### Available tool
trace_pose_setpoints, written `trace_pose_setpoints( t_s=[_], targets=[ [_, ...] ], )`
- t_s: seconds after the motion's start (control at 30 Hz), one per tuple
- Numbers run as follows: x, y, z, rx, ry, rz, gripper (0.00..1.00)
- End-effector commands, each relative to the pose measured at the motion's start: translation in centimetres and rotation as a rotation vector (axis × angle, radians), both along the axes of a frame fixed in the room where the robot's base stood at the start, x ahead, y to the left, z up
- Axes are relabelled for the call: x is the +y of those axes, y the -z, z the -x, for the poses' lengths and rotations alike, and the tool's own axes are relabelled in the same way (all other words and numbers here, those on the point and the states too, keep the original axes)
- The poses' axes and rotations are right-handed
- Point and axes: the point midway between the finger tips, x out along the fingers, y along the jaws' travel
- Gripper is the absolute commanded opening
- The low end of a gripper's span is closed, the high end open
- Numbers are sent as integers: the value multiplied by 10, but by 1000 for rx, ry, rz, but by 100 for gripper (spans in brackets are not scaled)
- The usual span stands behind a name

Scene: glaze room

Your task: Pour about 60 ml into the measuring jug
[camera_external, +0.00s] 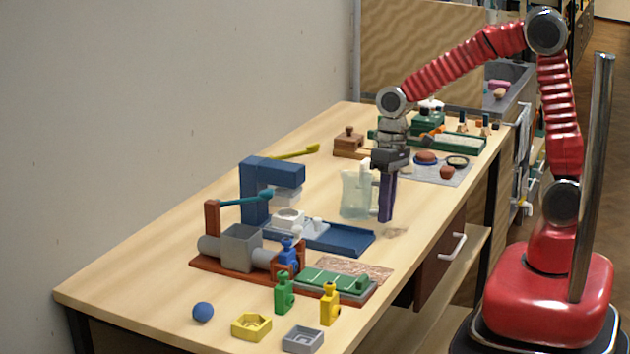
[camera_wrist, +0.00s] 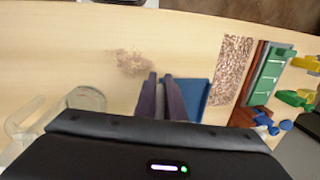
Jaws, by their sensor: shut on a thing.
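My gripper (camera_external: 387,217) points down above the middle of the bench, its dark purple fingers close together. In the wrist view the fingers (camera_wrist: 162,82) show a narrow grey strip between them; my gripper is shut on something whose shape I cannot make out. Clear glassware (camera_external: 357,195) stands just left of the fingers in the external view; its outlines overlap, and I cannot tell whether it is one vessel or two. In the wrist view a round clear vessel (camera_wrist: 86,98) and a clear curved part (camera_wrist: 22,122) are left of the fingers, partly hidden by my gripper. No liquid level is readable.
A blue press (camera_external: 270,175) with a blue tray (camera_external: 345,240) stands left of the gripper. A grey-hopper machine (camera_external: 241,247), green and yellow figures, and a blue ball (camera_external: 203,312) are nearer. Green trays (camera_external: 455,140) and a grey mat (camera_external: 440,174) lie behind.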

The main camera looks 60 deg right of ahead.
Motion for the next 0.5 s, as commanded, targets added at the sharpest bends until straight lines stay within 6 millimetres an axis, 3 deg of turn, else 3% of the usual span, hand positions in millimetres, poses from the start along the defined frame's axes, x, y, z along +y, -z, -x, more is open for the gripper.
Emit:
trace_pose_setpoints(
  t_s=[0.5],
  targets=[
    [7,-6,-1,12,-1,176,0]
  ],
)
